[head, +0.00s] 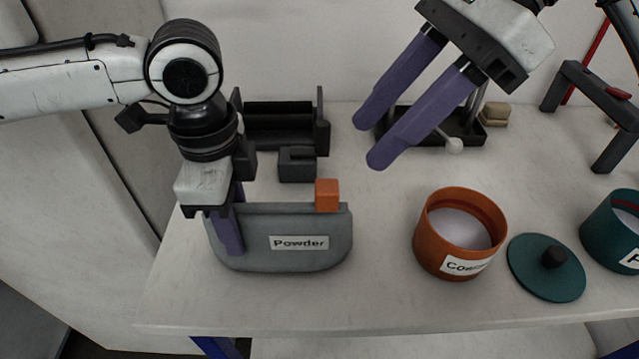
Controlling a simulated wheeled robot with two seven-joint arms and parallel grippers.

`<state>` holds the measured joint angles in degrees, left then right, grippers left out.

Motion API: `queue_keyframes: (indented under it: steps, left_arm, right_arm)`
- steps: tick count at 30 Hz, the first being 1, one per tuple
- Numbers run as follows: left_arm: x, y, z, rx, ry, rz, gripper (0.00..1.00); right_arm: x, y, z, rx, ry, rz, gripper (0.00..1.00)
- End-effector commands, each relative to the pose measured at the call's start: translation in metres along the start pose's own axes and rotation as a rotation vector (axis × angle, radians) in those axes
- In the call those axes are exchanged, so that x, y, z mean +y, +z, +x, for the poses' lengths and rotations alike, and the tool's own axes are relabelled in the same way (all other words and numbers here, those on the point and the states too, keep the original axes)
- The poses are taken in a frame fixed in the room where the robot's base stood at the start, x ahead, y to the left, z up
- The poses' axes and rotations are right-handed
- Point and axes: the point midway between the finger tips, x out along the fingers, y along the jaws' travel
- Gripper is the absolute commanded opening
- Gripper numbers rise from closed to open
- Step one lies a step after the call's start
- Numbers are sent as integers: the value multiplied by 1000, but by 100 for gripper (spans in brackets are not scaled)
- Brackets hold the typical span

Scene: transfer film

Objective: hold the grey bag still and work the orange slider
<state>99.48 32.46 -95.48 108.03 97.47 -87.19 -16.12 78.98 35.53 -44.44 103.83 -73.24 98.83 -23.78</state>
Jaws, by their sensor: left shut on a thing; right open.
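The grey bag (285,259) labelled "Powder" stands upright near the front left of the white table. The orange slider (327,196) sits on the bag's top edge, toward its right end. My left gripper (229,232) is shut on the bag's left end, one purple finger in front of the bag; the other finger is mostly hidden behind it. My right gripper (370,142) is open and empty, in the air above and to the right of the slider, apart from it.
A dark rack (280,137) and a small dark block (297,165) stand behind the bag. An orange canister (430,243), a teal lid (530,273) and a teal canister (600,231) stand to the right. A black tray (466,133) lies behind my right gripper. The table between bag and orange canister is clear.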

Motion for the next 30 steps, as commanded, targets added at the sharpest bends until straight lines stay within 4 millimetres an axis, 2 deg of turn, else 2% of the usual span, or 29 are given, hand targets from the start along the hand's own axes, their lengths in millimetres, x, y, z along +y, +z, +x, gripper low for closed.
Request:
queue_keyframes:
  steps: [6,10,13,17,24,30]
  left_arm:
    - [0,0,0,1,-1,0,0]
    - [0,0,0,1,-1,0,0]
    - [0,0,0,1,-1,0,0]
    - [0,0,0,1,-1,0,0]
    - [0,0,-1,1,-1,0,0]
    - [0,0,-1,1,-1,0,0]
  right_arm:
    - [4,-20,-6,-144,-49,75,42]
    - [5,-25,-7,-177,-67,93,42]
    - [5,-24,-1,-182,-69,96,42]
    - [4,-20,19,-183,-67,94,42]
    - [0,-12,67,-182,-66,95,42]
    - [-3,-6,96,-182,-68,95,42]
